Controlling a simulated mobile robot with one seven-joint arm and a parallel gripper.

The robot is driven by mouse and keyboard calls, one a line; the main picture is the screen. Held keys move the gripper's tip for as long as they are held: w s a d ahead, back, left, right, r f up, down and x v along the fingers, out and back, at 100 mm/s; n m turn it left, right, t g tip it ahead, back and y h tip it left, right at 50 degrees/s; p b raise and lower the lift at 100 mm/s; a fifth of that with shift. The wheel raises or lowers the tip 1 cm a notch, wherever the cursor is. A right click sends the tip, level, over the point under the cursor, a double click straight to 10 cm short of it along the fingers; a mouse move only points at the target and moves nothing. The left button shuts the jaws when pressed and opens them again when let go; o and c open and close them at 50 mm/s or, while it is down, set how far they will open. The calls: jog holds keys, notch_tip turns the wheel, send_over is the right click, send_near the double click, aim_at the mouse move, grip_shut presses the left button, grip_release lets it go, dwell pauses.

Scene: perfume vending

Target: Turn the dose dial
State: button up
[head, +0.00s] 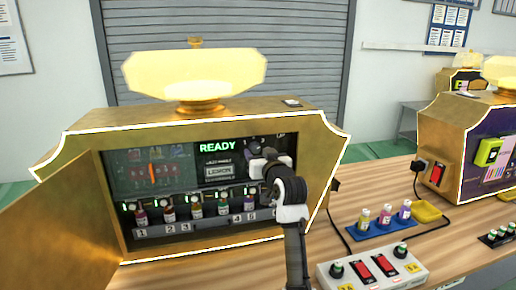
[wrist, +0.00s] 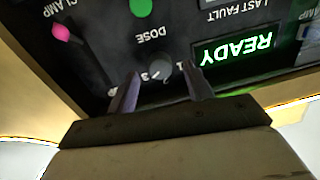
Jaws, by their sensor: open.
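The dose dial (wrist: 158,70) is a small dark round knob under the DOSE label in the wrist view. That view shows the panel upside down. A white mark on the knob points toward the printed 3. My gripper (wrist: 164,75) is open, with one finger on each side of the dial. I cannot tell whether either finger touches it. In the head view my gripper (head: 263,163) is at the right part of the machine's panel, and my arm hides the dial there.
The READY display (head: 217,147) glows green beside my gripper. A pink-tipped clamp lever (wrist: 62,32) and a green button (wrist: 141,7) are close by on the panel. Several small bottles (head: 196,209) stand below. A switch box (head: 372,268) lies on the bench at right.

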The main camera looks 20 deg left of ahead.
jog(key=shift+x, duration=0.95)
jog(key=c, duration=1)
jog(key=shift+o, duration=0.2)
